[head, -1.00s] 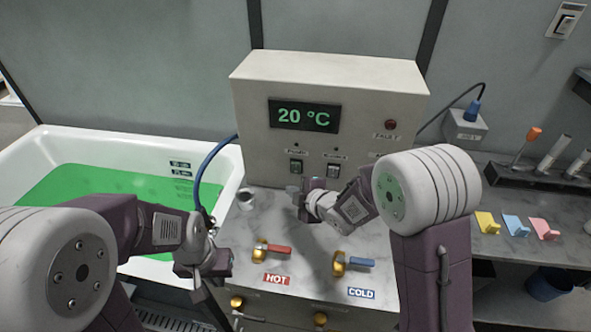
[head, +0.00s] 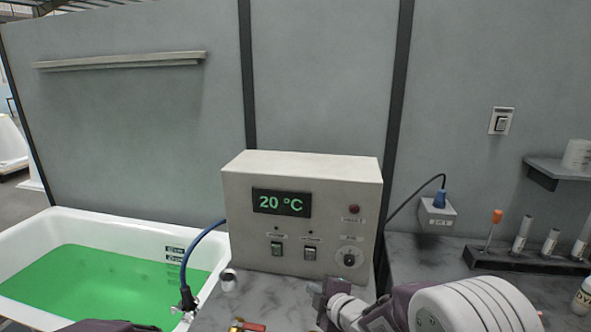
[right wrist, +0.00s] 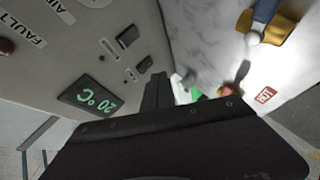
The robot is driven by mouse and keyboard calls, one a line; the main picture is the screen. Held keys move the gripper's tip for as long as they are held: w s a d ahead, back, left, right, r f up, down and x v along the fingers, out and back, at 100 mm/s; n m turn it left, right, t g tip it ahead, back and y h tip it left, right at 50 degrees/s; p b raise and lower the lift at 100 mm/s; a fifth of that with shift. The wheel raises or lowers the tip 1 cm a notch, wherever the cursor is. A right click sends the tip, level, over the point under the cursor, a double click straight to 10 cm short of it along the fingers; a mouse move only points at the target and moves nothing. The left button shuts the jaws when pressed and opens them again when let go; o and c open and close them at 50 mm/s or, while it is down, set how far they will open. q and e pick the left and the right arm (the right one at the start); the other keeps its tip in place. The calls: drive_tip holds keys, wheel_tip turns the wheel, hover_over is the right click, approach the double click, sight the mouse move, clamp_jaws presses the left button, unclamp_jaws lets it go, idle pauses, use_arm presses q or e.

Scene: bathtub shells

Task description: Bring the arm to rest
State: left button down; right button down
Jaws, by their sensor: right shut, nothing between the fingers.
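My right gripper (head: 317,292) is in front of the lower edge of the beige control box (head: 235,215), above the marble counter. It is shut and empty. In the right wrist view its dark fingers (right wrist: 158,92) show between the box face and the counter. Part of my right arm fills the lower right of the head view. Only a sliver of my left arm shows at the bottom left edge; its gripper is out of the frame.
The box's display (head: 281,203) reads 20 °C. A white tub (head: 35,232) with green contents stands at left, near a blue hose (head: 200,245). A small metal cup (head: 229,281) is on the counter. The red-handled valve (head: 246,326) is at the bottom edge. A tool rack (head: 510,261) stands right.

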drive_tip(key=s+d+f+m+g+h, duration=0.35)
drive_tip(key=s+d+m, duration=0.4)
drive_tip(key=d, duration=0.35)
drive_tip(key=s+f+m+g, duration=0.1)
drive_tip(key=s+m, duration=0.1)
drive_tip(key=s, duration=0.1)
drive_tip(key=s+d+f+m+g+h, duration=0.1)
drive_tip(key=s+m, duration=0.1)
drive_tip(key=s+d+f+m+g+h, duration=0.1)
drive_tip(key=s+m, duration=0.1)
drive_tip(key=s, duration=0.1)
drive_tip(key=shift+s+d+f, duration=0.2)
drive_tip(key=shift+s+f, duration=0.05)
drive_tip(key=shift+s, duration=0.05)
drive_tip(key=s+f+m+g, duration=0.2)
drive_tip(key=s+m+g, duration=0.2)
drive_tip(key=s, duration=0.4)
drive_tip(key=shift+a+f+m, duration=0.25)
drive_tip(key=shift+f+m, duration=0.05)
drive_tip(key=shift+m, duration=0.25)
drive_tip(key=shift+s, duration=0.1)
